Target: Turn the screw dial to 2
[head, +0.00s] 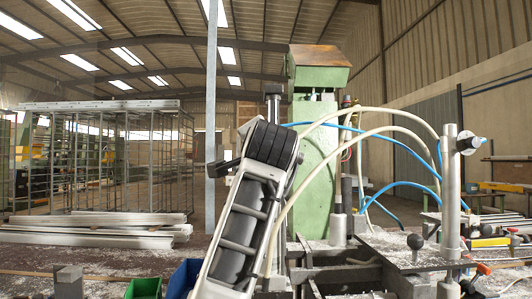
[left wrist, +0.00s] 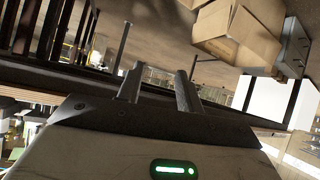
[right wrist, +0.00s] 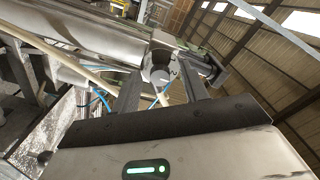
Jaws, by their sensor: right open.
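My right gripper (right wrist: 161,83) is open in the right wrist view, its two dark fingers standing apart. A round silver metal part (right wrist: 159,67), possibly the screw dial, shows between and beyond the fingertips; I cannot tell whether they touch it. No numbers can be read on it. My left gripper (left wrist: 160,78) is open and empty in the left wrist view. Neither gripper's fingers can be made out in the head view.
A green machine column (head: 315,165) stands mid-view, with pale and blue hoses looping to its right. A white and black arm link crosses in front. Green (head: 143,289) and blue (head: 184,279) bins sit at the lower left. Cardboard boxes (left wrist: 240,35) lie beyond my left gripper.

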